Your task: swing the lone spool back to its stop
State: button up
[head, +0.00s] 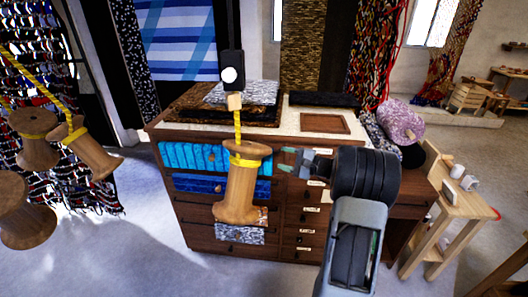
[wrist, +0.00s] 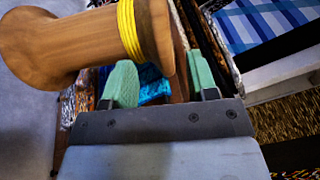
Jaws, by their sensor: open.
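The cord runs up to a small wooden block (head: 235,101) below a black piece with a white disc (head: 231,74); I cannot tell whether this is the stop. My gripper (head: 288,161) is just right of the spool's upper part, with green fingertips pointing left. In the wrist view the spool (wrist: 75,45) looms large at upper left, its yellow winding near the open, empty fingers (wrist: 162,80). I cannot tell if they touch.
Several other spools (head: 88,150) hang on yellow cords at the left. A dark wooden cabinet (head: 190,210) with coloured drawers stands behind the lone spool. A pink yarn roll (head: 401,120) lies on its right side. A light wooden bench (head: 445,190) stands further right.

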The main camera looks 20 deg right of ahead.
aim_at(265, 153)
jog(key=p+x, duration=0.1)
jog(key=x, duration=0.7)
jog(key=shift+w+f+p, duration=0.1)
jog(key=shift+p, duration=0.25)
jog(key=shift+c, duration=0.5)
grip_shut()
